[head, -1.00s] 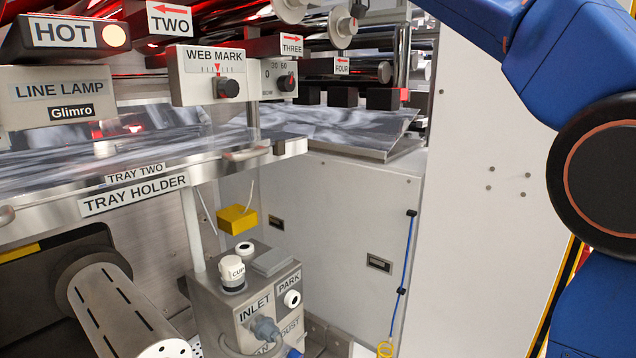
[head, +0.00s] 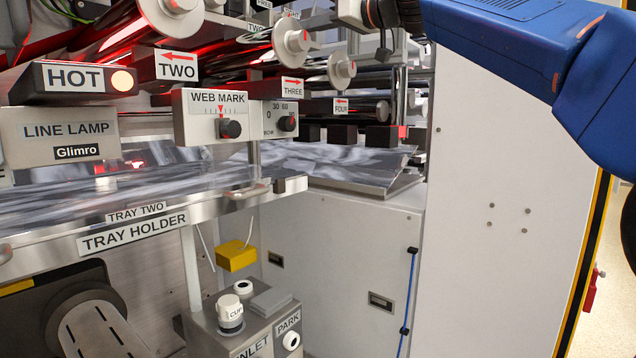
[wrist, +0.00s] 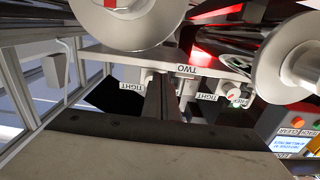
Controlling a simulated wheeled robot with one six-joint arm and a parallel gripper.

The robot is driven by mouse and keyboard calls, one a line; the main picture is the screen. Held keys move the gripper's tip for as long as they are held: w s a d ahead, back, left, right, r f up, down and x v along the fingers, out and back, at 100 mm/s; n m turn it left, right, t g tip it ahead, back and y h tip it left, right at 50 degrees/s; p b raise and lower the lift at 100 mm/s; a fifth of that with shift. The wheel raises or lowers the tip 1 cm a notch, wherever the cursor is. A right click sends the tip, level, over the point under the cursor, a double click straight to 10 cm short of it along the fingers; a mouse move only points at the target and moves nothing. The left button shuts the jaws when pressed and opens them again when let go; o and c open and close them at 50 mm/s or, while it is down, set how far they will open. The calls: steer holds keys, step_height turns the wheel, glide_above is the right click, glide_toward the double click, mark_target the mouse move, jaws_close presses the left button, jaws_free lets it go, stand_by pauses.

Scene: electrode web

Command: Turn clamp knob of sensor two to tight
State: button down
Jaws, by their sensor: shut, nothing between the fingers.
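In the wrist view a pale bar labelled TWO (wrist: 187,69) crosses behind my gripper (wrist: 163,82). My gripper's fingers are together and empty, pointing at the bar's underside. A TIGHT label (wrist: 132,86) is just left of the fingers, and a second TIGHT label (wrist: 207,97) is to the right. A small white knob-like part (wrist: 235,93) is beside the right label. The fingers hide part of the bar's underside, and I cannot tell whether they touch anything. In the head view the fingers are not visible; my blue arm reaches in from the upper right.
Large white roller ends (wrist: 125,20) and (wrist: 290,70) flank the bar in the wrist view. In the head view, the WEB MARK box (head: 216,115), TRAY HOLDER rail (head: 130,233) and HOT lamp (head: 75,80) stand left. The floor at the far right looks clear.

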steer(key=shift+d, duration=0.1)
steer(key=shift+w+d+r, duration=0.15)
steer(key=shift+w+d, duration=0.25)
steer(key=shift+d, duration=0.35)
steer(key=shift+x, duration=3.4)
steer(key=shift+r, duration=0.15)
steer(key=shift+s+a, duration=0.15)
steer(key=shift+f, duration=0.4)
steer(key=shift+v, duration=3)
